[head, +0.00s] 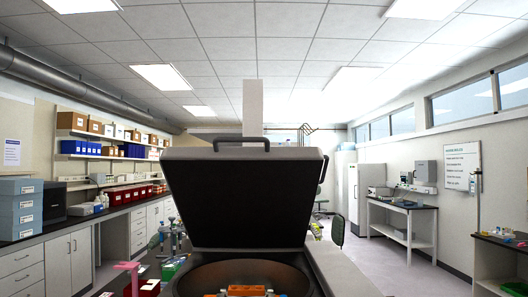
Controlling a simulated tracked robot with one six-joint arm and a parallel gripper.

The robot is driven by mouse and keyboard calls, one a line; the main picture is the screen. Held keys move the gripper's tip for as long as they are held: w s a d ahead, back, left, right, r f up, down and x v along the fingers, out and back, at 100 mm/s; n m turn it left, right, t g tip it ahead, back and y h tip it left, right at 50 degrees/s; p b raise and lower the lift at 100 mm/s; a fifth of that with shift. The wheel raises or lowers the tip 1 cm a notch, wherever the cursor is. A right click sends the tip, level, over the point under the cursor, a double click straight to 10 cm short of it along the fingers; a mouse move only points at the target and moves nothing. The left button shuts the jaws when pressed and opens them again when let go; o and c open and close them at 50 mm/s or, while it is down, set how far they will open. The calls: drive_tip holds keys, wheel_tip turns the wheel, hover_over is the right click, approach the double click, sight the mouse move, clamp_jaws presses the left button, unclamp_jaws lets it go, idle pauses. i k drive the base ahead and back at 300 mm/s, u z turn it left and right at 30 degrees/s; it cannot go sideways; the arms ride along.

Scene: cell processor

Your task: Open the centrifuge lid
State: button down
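The centrifuge (343,270) stands straight ahead, close in front of me, at the bottom of the head view. Its lid (243,195) is raised and tilted up, with its dark underside facing me. A black handle (242,139) sits on the lid's top edge. Below the lid the round dark bowl (200,280) is open to view. Orange parts (246,290) show inside it, cut off by the frame's lower edge. My gripper is not in view. The raised lid hides what is directly behind it.
A pale upright post (253,108) rises behind the lid. On the left a long bench (60,240) carries blue boxes and red racks, with shelves above. On the right stand a white side table (403,225) and a tall white cabinet (358,195). Floor is clear at right (400,272).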

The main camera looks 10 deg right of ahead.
sight(265, 196)
drive_tip(key=u, duration=0.75)
drive_tip(key=k, duration=0.7)
drive_tip(key=u, duration=0.45)
drive_tip(key=i, duration=1)
drive_tip(key=z, duration=0.05)
